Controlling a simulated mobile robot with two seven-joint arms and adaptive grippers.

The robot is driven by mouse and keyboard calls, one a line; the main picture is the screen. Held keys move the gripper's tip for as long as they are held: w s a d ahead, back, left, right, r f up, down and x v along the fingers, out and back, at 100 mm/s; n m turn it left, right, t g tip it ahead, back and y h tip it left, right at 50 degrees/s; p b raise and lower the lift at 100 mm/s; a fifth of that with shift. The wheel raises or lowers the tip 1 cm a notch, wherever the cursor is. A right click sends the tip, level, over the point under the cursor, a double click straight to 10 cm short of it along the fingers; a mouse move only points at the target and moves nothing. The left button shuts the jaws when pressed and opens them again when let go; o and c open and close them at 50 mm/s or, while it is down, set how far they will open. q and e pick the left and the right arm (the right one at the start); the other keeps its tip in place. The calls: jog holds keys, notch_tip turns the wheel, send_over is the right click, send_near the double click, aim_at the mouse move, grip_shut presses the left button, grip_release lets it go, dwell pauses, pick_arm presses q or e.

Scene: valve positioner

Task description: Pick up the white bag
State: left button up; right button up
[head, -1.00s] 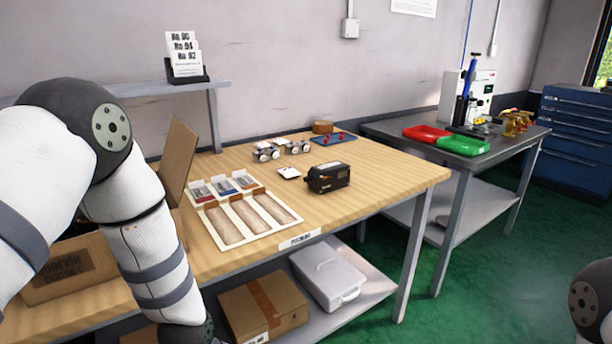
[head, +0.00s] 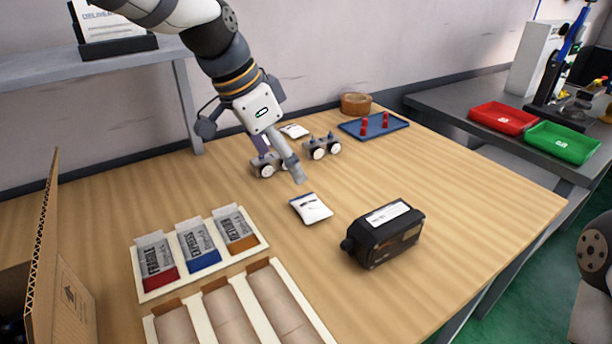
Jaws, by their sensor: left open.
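The white bag (head: 312,209) is a small flat packet with a dark band along its far edge and small dark print. It lies on the wooden table in the middle of the head view, left of the black positioner. My left gripper (head: 283,167) reaches down from the upper left, fingers spread and empty. Its nearer fingertip is just beyond the bag's far edge in the picture, apart from it. The exact height above the table is hard to tell. My right gripper is out of view; only part of my right arm shows at the right edge.
The black positioner (head: 386,233) stands right of the bag. Two gauge-like fittings (head: 321,147) and another small white packet (head: 294,131) lie behind. A tray of labelled bags (head: 198,248) and an open cardboard box (head: 60,290) are left.

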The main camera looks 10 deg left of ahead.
pick_arm(q)
send_over(308, 204)
jog(key=s+a, duration=0.2)
notch_tip(308, 204, down, 6)
jog(key=shift+d+f+b, duration=0.1)
jog(key=shift+d+b, duration=0.05)
jog(key=shift+b, duration=0.25)
jog(key=x, duration=0.5)
jog(key=shift+w, duration=0.25)
jog(key=shift+c, duration=1.3)
jog(key=c, duration=1)
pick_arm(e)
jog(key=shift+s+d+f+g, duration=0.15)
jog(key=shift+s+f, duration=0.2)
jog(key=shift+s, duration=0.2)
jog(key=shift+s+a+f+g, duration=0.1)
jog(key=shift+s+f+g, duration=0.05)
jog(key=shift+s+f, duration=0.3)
